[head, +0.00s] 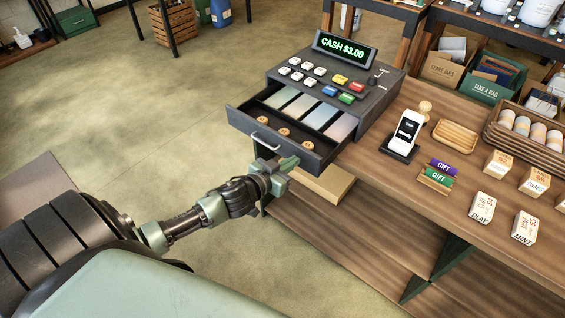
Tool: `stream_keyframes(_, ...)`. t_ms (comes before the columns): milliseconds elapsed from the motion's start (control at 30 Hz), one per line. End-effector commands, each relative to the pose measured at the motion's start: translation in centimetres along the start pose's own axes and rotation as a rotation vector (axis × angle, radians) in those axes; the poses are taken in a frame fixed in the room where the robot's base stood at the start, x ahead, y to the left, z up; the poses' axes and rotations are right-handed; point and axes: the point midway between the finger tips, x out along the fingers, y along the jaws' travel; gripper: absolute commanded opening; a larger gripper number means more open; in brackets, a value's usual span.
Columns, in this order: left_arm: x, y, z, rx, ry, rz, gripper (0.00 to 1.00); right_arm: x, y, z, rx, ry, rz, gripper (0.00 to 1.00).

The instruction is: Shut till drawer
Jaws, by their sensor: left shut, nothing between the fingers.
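The dark grey cash register (372,97) stands on the wooden counter, its display reading CASH $3.00. Its till drawer (313,158) is pulled open toward the lower left, showing banknote slots and several round coin-like pieces in cups. A metal handle (266,143) is on the drawer's front face. My left gripper (289,163) is shut and empty, close to the lower right part of the drawer front. I cannot tell whether it touches the drawer. My right gripper is not in view.
A card reader (403,134), a wooden tray (455,138), gift cards (437,177) and small boxes (482,207) stand on the counter right of the register. A pale wooden block (327,184) lies below the drawer. The floor at left is open.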

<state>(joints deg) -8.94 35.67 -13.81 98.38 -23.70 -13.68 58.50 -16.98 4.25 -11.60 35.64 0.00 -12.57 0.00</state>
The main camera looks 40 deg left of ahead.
Motion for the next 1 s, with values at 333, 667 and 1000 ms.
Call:
stream_keyframes(333,0.5,0.0,-0.1,0.0,-0.001,0.0,0.0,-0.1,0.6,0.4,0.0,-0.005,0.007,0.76)
stream_keyframes(667,2.2,0.0,-0.7,0.0,0.001,0.0,0.0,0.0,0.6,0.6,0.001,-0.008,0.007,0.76)
stream_keyframes(1000,4.5,-0.1,-1.4,-0.001,0.001,-0.001,0.0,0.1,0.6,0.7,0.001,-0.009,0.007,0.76)
